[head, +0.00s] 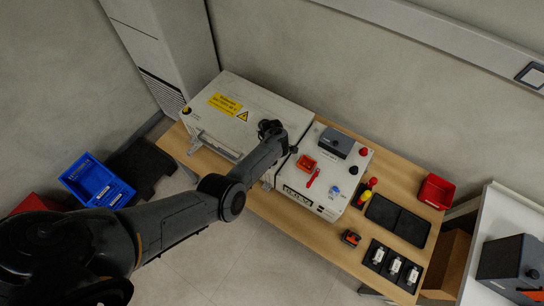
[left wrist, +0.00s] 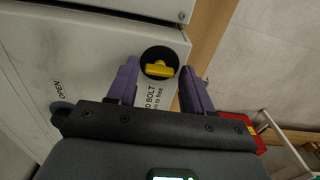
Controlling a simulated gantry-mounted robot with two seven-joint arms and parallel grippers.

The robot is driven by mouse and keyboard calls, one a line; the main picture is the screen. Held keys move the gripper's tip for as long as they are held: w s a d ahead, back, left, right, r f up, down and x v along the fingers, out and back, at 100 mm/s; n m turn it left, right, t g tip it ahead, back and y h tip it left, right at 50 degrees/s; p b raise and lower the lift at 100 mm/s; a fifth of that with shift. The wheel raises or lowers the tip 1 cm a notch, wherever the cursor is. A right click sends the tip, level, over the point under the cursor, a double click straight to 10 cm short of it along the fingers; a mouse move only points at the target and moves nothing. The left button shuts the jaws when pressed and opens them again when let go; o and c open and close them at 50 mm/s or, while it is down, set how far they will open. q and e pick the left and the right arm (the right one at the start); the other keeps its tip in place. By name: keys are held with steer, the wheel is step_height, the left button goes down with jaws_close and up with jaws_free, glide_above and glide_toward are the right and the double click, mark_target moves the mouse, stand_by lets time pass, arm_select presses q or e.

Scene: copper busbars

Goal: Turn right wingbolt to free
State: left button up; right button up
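The right wingbolt (left wrist: 159,70) is a yellow wing in a round black recess on the pale cabinet's face. Printed words ending "BOLT" and "to free" stand below it. My left gripper (left wrist: 158,75) is open, with its purple fingers on either side of the recess. No contact with the wing shows. In the head view, my left gripper (head: 270,128) is at the right end of the large pale cabinet (head: 270,98), which bears a yellow warning label. The wingbolt is not visible there. My right gripper is not in view.
Right of the cabinet, a pale box (head: 325,155) carries a red tray, a red-handled tool and knobs. The wooden table (head: 270,215) also holds a black tray (head: 398,220) and a red bin (head: 436,191). A blue bin (head: 97,182) is at the left.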

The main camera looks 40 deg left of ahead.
arm_select(q)
steer(key=shift+o, duration=0.7)
steer(key=shift+r, duration=0.1)
steer(key=shift+r+p, duration=0.3)
steer(key=shift+r, duration=0.25)
step_height(320, 180, up, 10)
steer(key=p, duration=0.3)
steer(key=shift+f, duration=0.2)
steer(key=shift+f, duration=0.1)
